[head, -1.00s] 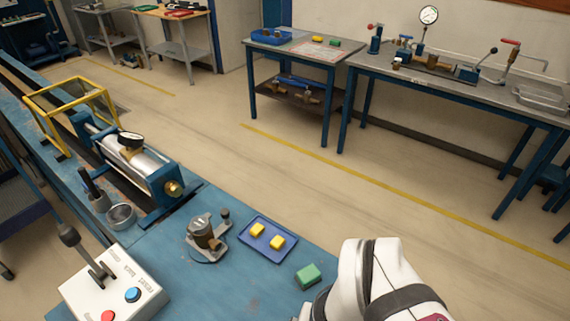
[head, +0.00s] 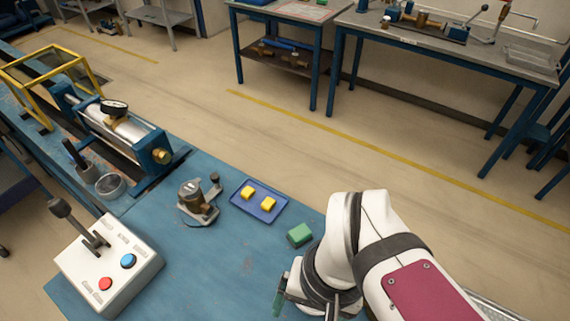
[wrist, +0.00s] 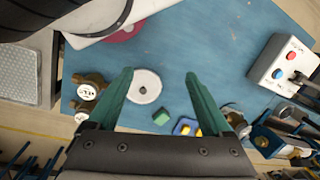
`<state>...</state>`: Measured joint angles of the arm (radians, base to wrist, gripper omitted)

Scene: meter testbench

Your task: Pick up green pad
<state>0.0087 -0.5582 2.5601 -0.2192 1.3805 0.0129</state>
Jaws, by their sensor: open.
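The green pad (head: 300,235) is a small block lying on the blue bench top, just right of the blue tray (head: 236,197) and left of my arm in the head view. In the wrist view the green pad (wrist: 161,116) shows between my two green fingers, some way beyond them and apart from them. My gripper (wrist: 158,77) is open and empty, with its fingers spread wide. In the head view my gripper (head: 281,299) is partly cut off at the bottom edge, nearer the camera than the pad.
Two yellow pads (head: 268,203) lie in the tray. A meter (head: 196,203) stands left of it, and a white control box (head: 108,268) with red and blue buttons is farther left. The wrist view also shows a white disc (wrist: 145,86) and brass meters (wrist: 90,85).

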